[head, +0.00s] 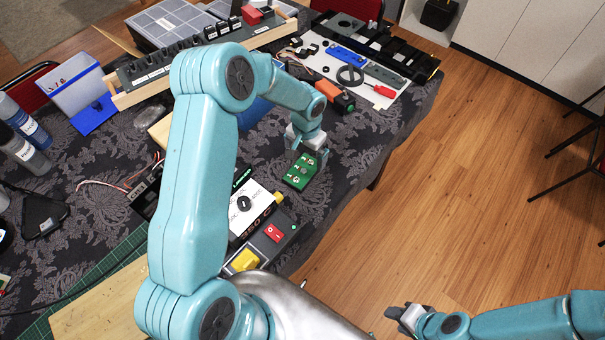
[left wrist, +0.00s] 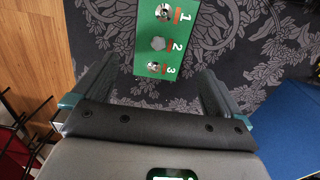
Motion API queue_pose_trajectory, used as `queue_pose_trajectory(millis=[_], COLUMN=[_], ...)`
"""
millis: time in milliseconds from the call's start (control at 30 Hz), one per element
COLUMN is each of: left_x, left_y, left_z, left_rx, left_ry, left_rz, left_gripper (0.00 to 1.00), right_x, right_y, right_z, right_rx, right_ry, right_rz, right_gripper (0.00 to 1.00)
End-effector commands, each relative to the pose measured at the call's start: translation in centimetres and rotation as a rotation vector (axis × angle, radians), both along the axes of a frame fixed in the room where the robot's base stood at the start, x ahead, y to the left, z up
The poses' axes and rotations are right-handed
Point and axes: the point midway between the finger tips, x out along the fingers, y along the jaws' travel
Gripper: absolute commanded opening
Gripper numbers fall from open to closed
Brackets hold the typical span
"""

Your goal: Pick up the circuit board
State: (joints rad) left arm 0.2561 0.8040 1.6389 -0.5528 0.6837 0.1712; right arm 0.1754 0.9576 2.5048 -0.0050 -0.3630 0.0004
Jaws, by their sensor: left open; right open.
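The circuit board (head: 300,171) is a green board with several numbered parts, lying on the dark patterned tablecloth near the table's right edge. In the left wrist view the board (left wrist: 152,50) lies ahead of the jaws, its end with the number 3 nearest. My left gripper (head: 311,157) is open and empty just beyond the board in the head view. In the left wrist view my left gripper (left wrist: 158,80) has its fingers wide apart on either side of the board's near end. My right gripper (head: 400,316) is open at the bottom, over the wooden floor, away from the table.
A panel with a dial (head: 245,203) and a box with a red switch and yellow button (head: 262,245) stand near the board. An orange-and-black item (head: 335,95) lies beyond it. A blue object (left wrist: 292,135) shows at right in the wrist view. Bare cloth surrounds the board's right side.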

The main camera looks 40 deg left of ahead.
Motion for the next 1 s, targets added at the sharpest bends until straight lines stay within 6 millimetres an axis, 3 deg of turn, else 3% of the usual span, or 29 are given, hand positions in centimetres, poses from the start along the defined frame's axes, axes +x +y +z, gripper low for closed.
queue_pose_trajectory(millis=[333,600,767,800,1000], left_x=[0.0,0.1,0.1,0.1,0.0], left_y=[0.2,0.2,0.2,0.2,0.1], left_z=[-4.8,-5.1,-5.1,-5.1,-5.2], left_rx=[-0.001,0.000,-0.001,-0.001,-0.001], left_ry=[0.002,-0.001,0.000,0.000,0.000], left_rz=[-0.001,0.000,-0.001,-0.001,-0.001], left_gripper=[1.00,1.00,0.48,0.42,0.42], right_x=[0.0,0.0,0.0,0.0,0.0], right_y=[0.0,0.0,0.0,0.0,0.0], right_z=[-1.9,-1.8,-1.8,-1.8,-1.9], right_rx=[0.000,0.000,0.000,0.000,0.000], right_ry=[0.000,0.000,0.000,0.000,0.000], right_rz=[-0.001,-0.001,-0.001,-0.001,-0.001], right_gripper=[0.43,0.43,0.43,0.43,0.43])
